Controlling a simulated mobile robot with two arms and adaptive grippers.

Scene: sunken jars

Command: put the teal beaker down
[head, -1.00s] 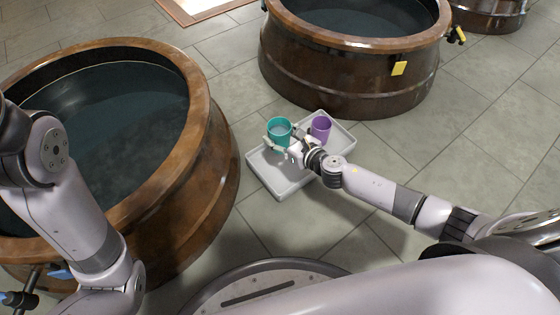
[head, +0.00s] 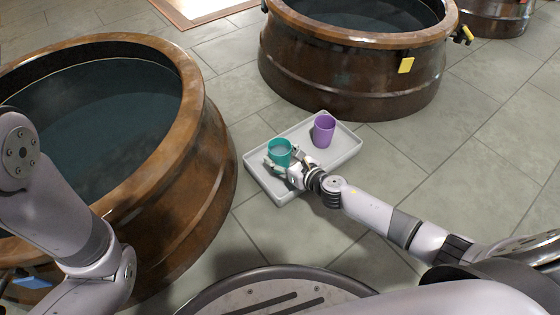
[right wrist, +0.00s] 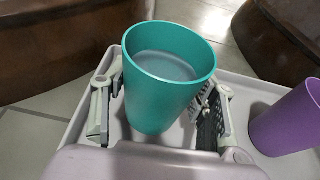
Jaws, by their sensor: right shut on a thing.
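The teal beaker (head: 280,151) is upright over the left part of the grey tray (head: 338,161). It also shows in the right wrist view (right wrist: 163,88), with a pale, clear-looking content inside. My right gripper (head: 279,163) is shut on the beaker, with one finger on each side of its wall; the fingers also show in the right wrist view (right wrist: 160,115). My left gripper is not in view; only part of my left arm shows.
A purple beaker (head: 324,130) stands upright on the tray, right of the teal one. A large copper-brown vat (head: 205,150) of dark liquid is close on the left. Another vat (head: 350,85) with a yellow tag (head: 406,65) stands behind the tray. Tiled floor is clear to the right.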

